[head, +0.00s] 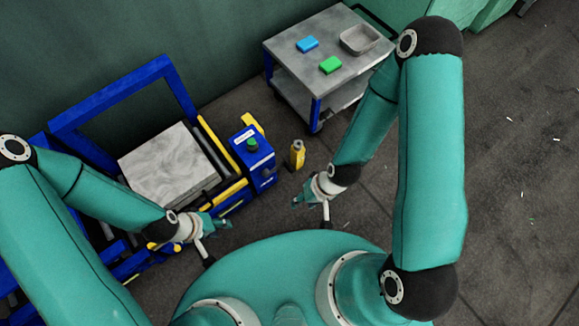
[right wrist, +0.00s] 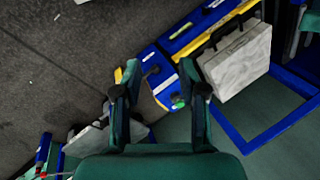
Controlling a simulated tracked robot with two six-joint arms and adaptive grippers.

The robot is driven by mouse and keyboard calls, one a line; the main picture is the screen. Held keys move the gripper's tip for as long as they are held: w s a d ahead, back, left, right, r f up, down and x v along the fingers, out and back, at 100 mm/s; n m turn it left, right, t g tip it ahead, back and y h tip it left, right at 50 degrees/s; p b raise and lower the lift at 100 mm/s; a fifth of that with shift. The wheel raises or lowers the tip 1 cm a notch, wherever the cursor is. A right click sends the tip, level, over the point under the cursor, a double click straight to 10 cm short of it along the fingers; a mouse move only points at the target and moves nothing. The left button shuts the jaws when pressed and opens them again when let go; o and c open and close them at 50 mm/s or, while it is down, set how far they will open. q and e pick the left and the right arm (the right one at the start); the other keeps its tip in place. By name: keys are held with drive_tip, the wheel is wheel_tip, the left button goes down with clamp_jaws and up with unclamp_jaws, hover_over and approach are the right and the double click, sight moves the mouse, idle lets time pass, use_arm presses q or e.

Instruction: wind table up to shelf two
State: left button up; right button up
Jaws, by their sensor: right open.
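A grey square table (head: 168,163) lies in a blue frame (head: 110,95) at the left of the head view. To its right stands a blue box (head: 254,158) with a green knob (head: 252,144) and yellow parts. The table (right wrist: 238,62) and the box (right wrist: 165,80) also show in the right wrist view. My right gripper (head: 308,199) is open and empty, to the right of and nearer than the box. Its spread fingers (right wrist: 160,92) show in the right wrist view. My left gripper (head: 212,225) is below the table's right side; its jaws are unclear. I cannot make out a crank or numbered shelves.
A yellow and grey bottle-like thing (head: 297,154) stands on the floor right of the box. A grey cart (head: 345,62) at the back holds a blue block (head: 307,44), a green block (head: 330,65) and a grey tray (head: 360,40). The floor at right is mostly clear.

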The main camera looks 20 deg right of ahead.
drive_tip(key=shift+o, duration=0.5)
drive_tip(key=m+t+y+b, duration=0.2)
drive_tip(key=t+y+b, duration=0.3)
drive_tip(key=t+b, duration=1.45)
approach(290, 168)
drive_tip(key=w+a+g+b, duration=0.1)
drive_tip(key=w+g+b, duration=0.1)
drive_tip(key=b, duration=0.1)
drive_tip(key=w+a+r+g+b, duration=0.1)
drive_tip(key=w+g+b, duration=0.2)
drive_tip(key=b, duration=0.1)
drive_tip(key=w+a+r+g+b, duration=0.1)
drive_tip(key=w+g+b, duration=0.2)
drive_tip(key=b, duration=0.1)
drive_tip(key=shift+w+a+y, duration=0.1)
drive_tip(key=shift+y, duration=0.2)
drive_tip(key=shift+w+a, duration=0.3)
drive_tip(key=shift+w, duration=0.1)
